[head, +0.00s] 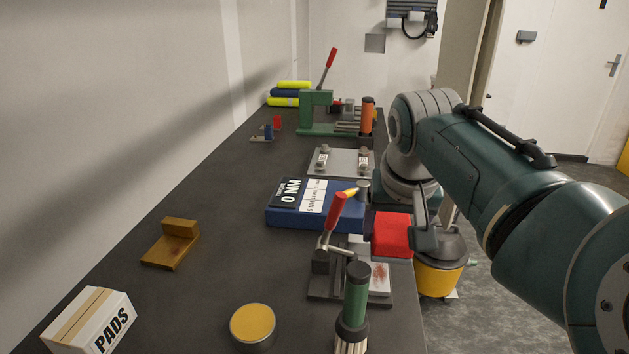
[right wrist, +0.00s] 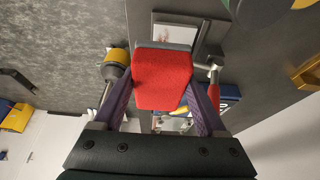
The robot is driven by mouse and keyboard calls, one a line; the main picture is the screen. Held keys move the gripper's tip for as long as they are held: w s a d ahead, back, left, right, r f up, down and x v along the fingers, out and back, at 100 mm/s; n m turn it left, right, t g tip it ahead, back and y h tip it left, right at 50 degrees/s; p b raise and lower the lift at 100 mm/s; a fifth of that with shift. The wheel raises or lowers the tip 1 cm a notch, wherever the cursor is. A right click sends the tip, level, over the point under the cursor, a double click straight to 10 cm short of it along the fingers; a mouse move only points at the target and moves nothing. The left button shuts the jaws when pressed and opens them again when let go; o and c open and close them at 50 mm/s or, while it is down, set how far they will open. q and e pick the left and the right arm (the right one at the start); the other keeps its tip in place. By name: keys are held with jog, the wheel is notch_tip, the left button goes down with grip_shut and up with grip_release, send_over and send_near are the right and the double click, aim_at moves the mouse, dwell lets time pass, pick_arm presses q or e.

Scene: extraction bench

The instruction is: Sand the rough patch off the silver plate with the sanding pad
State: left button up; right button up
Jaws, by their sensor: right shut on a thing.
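The sanding pad is a red block (head: 392,235) with a grey layer on one face, which shows in the right wrist view (right wrist: 163,80). My right gripper (head: 398,236) is shut on it, one finger on each side. It holds the pad above the bench's right edge, just behind the silver plate. The silver plate (head: 380,290) lies in a dark fixture with a red-handled clamp (head: 335,212). A reddish-brown rough patch (head: 379,273) shows on the plate. In the right wrist view the plate (right wrist: 178,33) is partly hidden by the pad. My left gripper is not in view.
A green-handled tool (head: 356,292) stands upright close in front of the plate. A blue case (head: 290,217) lies behind the clamp. A yellow-topped tin (head: 253,323), a PADS box (head: 88,322) and a brown stand (head: 172,247) are further left.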

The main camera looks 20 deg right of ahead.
jog(key=shift+s, duration=0.15)
jog(key=shift+s, duration=0.1)
jog(key=shift+s+f+p, duration=0.1)
jog(key=shift+f+p, duration=0.1)
jog(key=shift+p, duration=0.1)
notch_tip(320, 180, down, 7)
jog(key=b, duration=0.5)
jog(key=shift+r, duration=0.1)
